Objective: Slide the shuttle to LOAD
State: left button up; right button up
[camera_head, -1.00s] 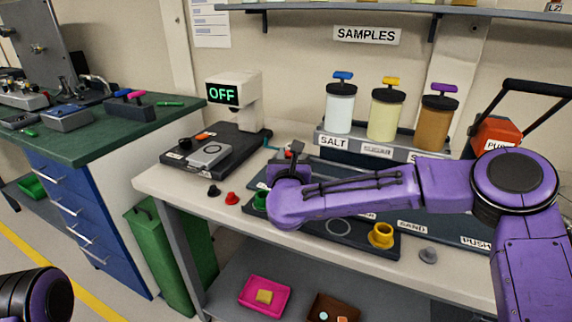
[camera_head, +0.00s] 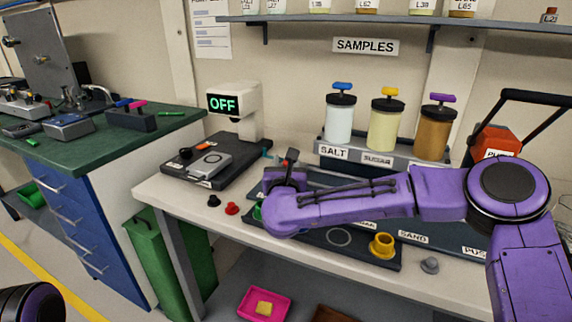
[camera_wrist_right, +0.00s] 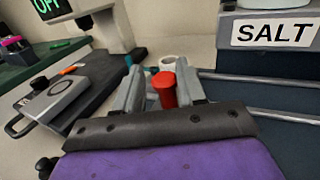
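I cannot make out a LOAD mark, and I cannot tell for sure which part is the shuttle. A dark board with two pale rails (camera_wrist_right: 275,105) runs to the right in the right wrist view. My right gripper (camera_wrist_right: 163,85) is over the bench, with its fingers apart on either side of a red upright cylinder (camera_wrist_right: 165,91). A gap shows at the left finger; contact on the right is unclear. A white round cup (camera_wrist_right: 167,62) is behind it. In the head view my right gripper (camera_head: 288,166) is partly hidden by its own arm. My left gripper is out of view.
A black instrument base with a grey block (camera_head: 209,164) stands left under an OFF display (camera_head: 222,103). Salt (camera_head: 339,118), sugar (camera_head: 383,124) and brown (camera_head: 434,131) jars stand behind my right arm. A yellow cup (camera_head: 382,245) and small knobs (camera_head: 232,208) are in front.

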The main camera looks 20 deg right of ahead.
jog(key=shift+f, duration=0.25)
jog(key=shift+s, duration=0.15)
jog(key=b+v, duration=0.1)
jog(key=v, duration=0.9)
jog(key=shift+s+r+b, duration=0.2)
jog(key=shift+r+b, duration=0.05)
jog(key=shift+b, duration=0.15)
